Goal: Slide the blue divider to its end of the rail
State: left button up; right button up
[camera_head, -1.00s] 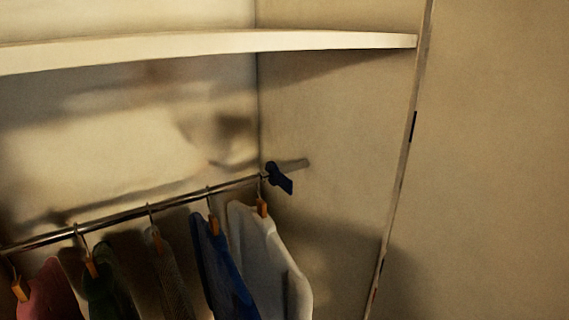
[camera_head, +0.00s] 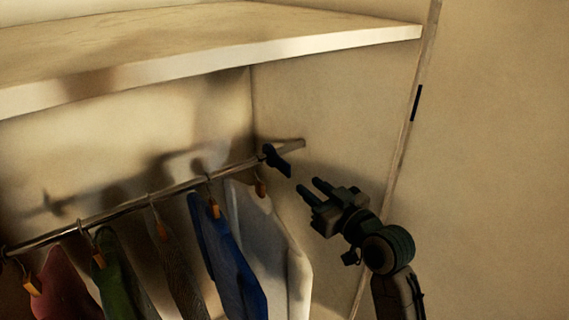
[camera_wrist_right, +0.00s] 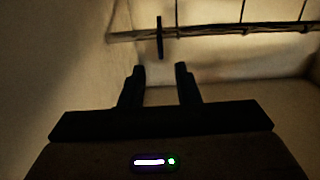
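The blue divider (camera_head: 277,160) hangs on the metal rail (camera_head: 130,207) near its right end, by the wardrobe's side wall. It looks dark blue, with a tab pointing down to the right. In the right wrist view the divider (camera_wrist_right: 159,38) is a thin dark upright piece on the rail (camera_wrist_right: 215,31), ahead of the fingers. My right gripper (camera_head: 310,189) is below and right of the divider, apart from it. Its two fingers are spread with nothing between them, as the right wrist view also shows (camera_wrist_right: 160,82). My left gripper is not in view.
Several garments hang on the rail from hangers with orange tags; the white one (camera_head: 270,235) is closest to the divider, then a blue one (camera_head: 226,250). A shelf (camera_head: 215,55) runs above. The wardrobe's side wall (camera_head: 340,120) stands close on the right.

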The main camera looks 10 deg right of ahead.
aim_at(290, 168)
jog(key=p+x, duration=0.1)
jog(key=x, duration=0.2)
jog(key=p+x, duration=0.1)
jog(key=x, duration=0.2)
jog(key=r+p+x, duration=0.1)
jog(key=p+x, duration=0.1)
jog(key=x, duration=0.1)
jog(key=shift+w+a, duration=0.1)
jog(key=shift+a, duration=0.05)
jog(key=shift+w+a+f, duration=0.2)
jog(key=shift+w, duration=0.45)
jog(key=shift+c, duration=0.4)
grip_shut()
